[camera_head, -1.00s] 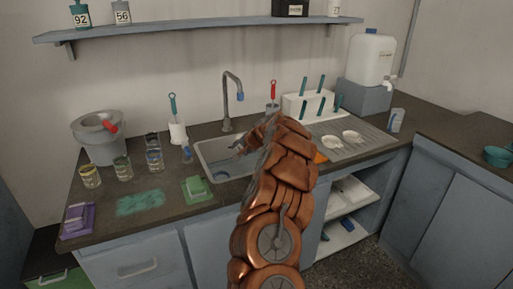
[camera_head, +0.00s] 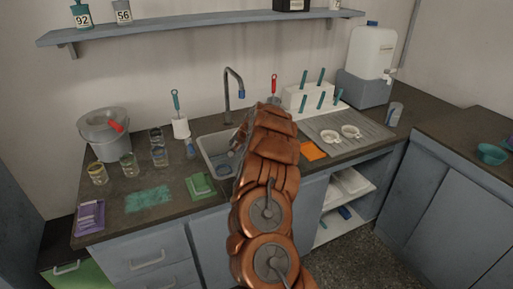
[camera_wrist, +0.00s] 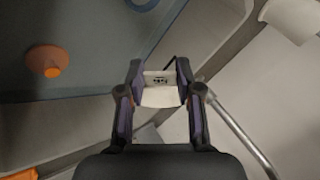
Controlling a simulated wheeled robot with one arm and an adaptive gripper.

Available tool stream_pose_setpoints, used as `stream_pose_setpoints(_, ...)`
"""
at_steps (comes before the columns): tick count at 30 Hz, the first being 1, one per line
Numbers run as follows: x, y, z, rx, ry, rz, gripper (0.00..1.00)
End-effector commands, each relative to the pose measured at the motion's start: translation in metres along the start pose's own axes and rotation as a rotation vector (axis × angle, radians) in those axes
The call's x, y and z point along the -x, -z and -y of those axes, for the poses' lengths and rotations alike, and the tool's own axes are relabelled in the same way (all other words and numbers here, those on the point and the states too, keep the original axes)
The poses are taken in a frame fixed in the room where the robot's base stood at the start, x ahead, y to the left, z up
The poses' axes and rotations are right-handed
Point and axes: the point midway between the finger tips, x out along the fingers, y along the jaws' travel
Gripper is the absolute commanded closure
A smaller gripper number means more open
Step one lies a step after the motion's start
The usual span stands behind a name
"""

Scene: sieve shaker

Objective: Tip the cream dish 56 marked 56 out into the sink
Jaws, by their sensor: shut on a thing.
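In the wrist view my gripper (camera_wrist: 160,80) is shut on a small cream dish (camera_wrist: 160,97), held between its two fingers. The dish has a dark mark on it, too small to read surely. Below it in the wrist view is the bluish basin of the sink (camera_wrist: 100,75), with the metal tap (camera_wrist: 238,130) at the lower right. In the head view the sink (camera_head: 214,143) is at the middle of the counter, partly hidden behind my arm. The dish is not clearly visible there.
An orange round object (camera_wrist: 48,62) shows in the wrist view. The tap (camera_head: 236,85) stands behind the sink. Left are glass jars (camera_head: 129,165) and a green sponge tray (camera_head: 200,186); right, two pale dishes (camera_head: 330,137) lie on the drainboard (camera_head: 372,137).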

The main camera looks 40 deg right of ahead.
Motion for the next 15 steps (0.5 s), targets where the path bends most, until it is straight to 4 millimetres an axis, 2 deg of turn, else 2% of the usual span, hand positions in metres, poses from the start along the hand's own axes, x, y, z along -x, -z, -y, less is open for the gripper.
stream_pose_setpoints(15,-0.0017,-0.0011,0.0068,0.036,-0.088,-0.001,1.00)
